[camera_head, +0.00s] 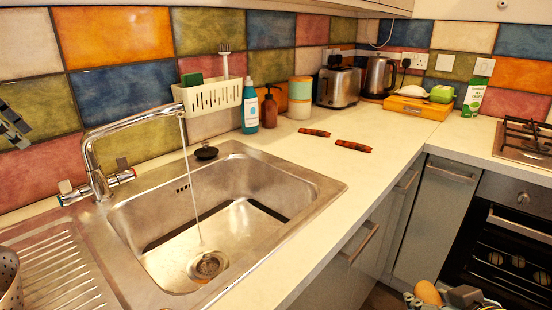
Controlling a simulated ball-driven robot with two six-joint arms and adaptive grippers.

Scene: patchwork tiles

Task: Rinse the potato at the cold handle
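The mixer tap (95,165) stands behind the steel sink (230,210), with a lever on each side: a left handle (68,192) and a right handle (124,168). A thin stream of water (190,180) falls from the spout to the drain. A brown potato (427,292) shows at the bottom right edge, at my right gripper (445,299), which appears shut on it; the fingers are partly cut off. My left gripper (13,127) is at the left edge, apart from the tap, with its fingers spread and empty.
A black plug (206,152) lies behind the basin. A white caddy (212,96), a teal bottle (250,108) and a brown bottle (269,108) line the wall. Two patterned items (353,146) lie on the open counter (330,130). A colander (9,280) stands at the left front.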

